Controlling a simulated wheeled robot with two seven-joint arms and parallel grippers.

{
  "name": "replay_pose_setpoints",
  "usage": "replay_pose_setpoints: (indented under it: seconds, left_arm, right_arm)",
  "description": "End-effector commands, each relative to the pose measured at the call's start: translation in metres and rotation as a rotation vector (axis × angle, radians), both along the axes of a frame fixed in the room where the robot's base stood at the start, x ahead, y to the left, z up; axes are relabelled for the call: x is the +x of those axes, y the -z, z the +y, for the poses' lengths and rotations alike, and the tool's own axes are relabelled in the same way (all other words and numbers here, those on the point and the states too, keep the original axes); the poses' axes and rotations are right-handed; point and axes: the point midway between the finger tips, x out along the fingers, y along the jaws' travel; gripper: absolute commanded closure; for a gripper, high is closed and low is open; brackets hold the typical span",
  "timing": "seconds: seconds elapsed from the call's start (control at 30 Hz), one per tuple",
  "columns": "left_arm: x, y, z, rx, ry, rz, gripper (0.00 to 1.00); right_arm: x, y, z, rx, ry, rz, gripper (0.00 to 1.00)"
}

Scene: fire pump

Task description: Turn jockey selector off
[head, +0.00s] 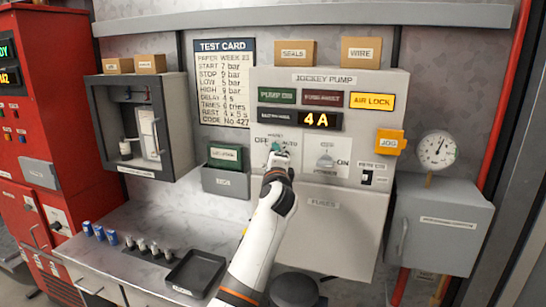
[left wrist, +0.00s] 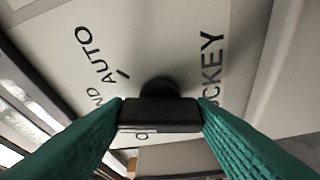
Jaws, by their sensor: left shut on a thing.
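The jockey pump panel (head: 345,90) is a pale cabinet on the wall with lit displays. Its jockey selector sits below the "4 A" display, among labels that include OFF and AUTO; my gripper mostly hides it in the head view. In the left wrist view the selector is a black bar knob (left wrist: 160,115) on a round black base. My left gripper (head: 276,148) is shut on this knob, with a green finger pad at each end of the bar. AUTO and part of JOCKEY are readable around it. Which label the knob points to is unclear.
A power switch (head: 326,160) is just right of my gripper. An orange JOG box (head: 390,142) and a gauge (head: 437,150) are further right. An open grey cabinet (head: 105,130) and a green-fronted bin (head: 226,180) are left. A black tray (head: 195,272) is on the counter below.

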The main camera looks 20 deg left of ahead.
Motion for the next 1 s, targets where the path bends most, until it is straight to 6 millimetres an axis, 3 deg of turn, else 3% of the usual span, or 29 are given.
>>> replay_pose_setpoints:
  seconds: [1.0]
  left_arm:
    - [0.0,-0.007,0.001,-0.923,-0.002,0.036,0.73]
  right_arm:
    - [0.0,-0.076,-0.001,-0.002,0.001,0.0,0.64]
